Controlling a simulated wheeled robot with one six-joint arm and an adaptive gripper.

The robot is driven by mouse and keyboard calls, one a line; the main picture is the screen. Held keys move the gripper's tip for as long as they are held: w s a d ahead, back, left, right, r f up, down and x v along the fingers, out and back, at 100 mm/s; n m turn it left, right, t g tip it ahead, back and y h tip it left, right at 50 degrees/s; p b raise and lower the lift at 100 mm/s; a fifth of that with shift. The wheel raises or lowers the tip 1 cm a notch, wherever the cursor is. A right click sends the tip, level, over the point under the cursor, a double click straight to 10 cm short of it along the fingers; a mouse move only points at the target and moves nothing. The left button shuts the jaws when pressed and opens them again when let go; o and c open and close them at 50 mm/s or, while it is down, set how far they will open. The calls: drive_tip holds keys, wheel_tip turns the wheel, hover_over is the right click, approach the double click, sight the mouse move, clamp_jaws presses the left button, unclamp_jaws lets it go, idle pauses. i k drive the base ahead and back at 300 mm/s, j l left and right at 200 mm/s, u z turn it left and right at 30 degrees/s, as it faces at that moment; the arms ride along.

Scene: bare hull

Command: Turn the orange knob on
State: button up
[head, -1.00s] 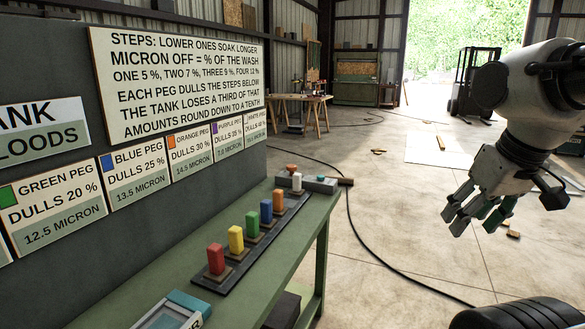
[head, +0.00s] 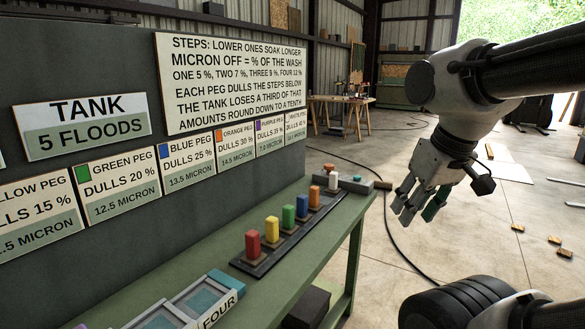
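A small orange knob-like piece (head: 329,168) shows at the far end of the green bench (head: 345,225), partly behind a white peg (head: 333,183). An orange peg (head: 314,195) stands nearer, in the dark peg rail (head: 250,264). My gripper (head: 420,212) hangs in the air to the right of the bench, pointing down. Its fingers are spread and empty, apart from the knob and the box.
Blue, green, yellow and red pegs (head: 252,243) stand along the rail. A tray marked FOUR (head: 215,305) lies at the near end. A dark board (head: 110,80) with signs rises behind the bench. A black cable (head: 400,245) crosses the open floor at right.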

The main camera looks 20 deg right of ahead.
sight(328, 167)
drive_tip(key=i+l+u, duration=0.15)
drive_tip(key=l+u, duration=0.15)
drive_tip(key=i+l+u, duration=0.1)
drive_tip(key=l+u, duration=0.45)
drive_tip(key=i+l+u, duration=0.1)
drive_tip(key=l+u, duration=0.15)
drive_tip(key=l, duration=1.1)
drive_tip(key=l+u, duration=0.3)
drive_tip(key=l, duration=2)
drive_tip(key=k+l, duration=0.1)
drive_tip(key=l, duration=0.8)
